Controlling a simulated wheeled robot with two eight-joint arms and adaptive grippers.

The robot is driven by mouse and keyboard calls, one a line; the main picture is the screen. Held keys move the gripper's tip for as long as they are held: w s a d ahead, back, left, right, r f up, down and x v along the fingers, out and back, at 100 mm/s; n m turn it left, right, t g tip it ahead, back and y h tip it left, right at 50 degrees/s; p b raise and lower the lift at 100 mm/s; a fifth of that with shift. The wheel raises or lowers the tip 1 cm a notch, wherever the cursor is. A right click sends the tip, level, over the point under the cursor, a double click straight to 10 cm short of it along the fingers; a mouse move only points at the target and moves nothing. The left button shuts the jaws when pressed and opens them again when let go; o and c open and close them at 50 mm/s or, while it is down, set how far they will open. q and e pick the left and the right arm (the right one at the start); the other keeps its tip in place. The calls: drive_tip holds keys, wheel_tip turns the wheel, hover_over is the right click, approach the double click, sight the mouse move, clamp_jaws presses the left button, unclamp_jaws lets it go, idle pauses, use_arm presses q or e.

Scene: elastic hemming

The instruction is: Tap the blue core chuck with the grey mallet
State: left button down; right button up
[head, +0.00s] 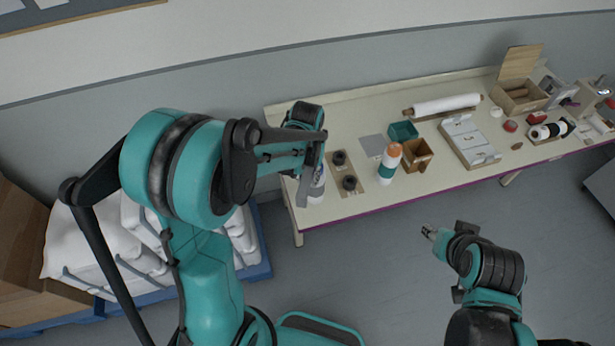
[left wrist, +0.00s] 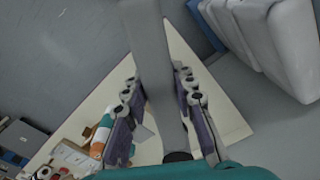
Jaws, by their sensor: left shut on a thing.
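My left gripper (head: 308,165) is shut on the grey mallet (head: 303,185) over the left end of the table. In the left wrist view the grey mallet (left wrist: 152,60) is a long grey bar between the two rows of finger links (left wrist: 160,115), with a dark end near the palm. My right gripper (head: 432,232) is over the floor in front of the table, away from the objects; its jaws are too small to read. I cannot make out the blue core chuck for certain; a small bluish spot shows on the machine (head: 590,95) at the table's far right.
White sacks (head: 85,235) lie at left.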

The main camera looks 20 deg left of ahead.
use_arm(q)
wheel_tip(320, 180, down, 2)
drive_tip(key=shift+s+f+b, duration=0.1)
drive_tip(key=shift+f+b, duration=0.1)
drive_tip(key=shift+b, duration=0.8)
drive_tip(key=shift+s, duration=0.15)
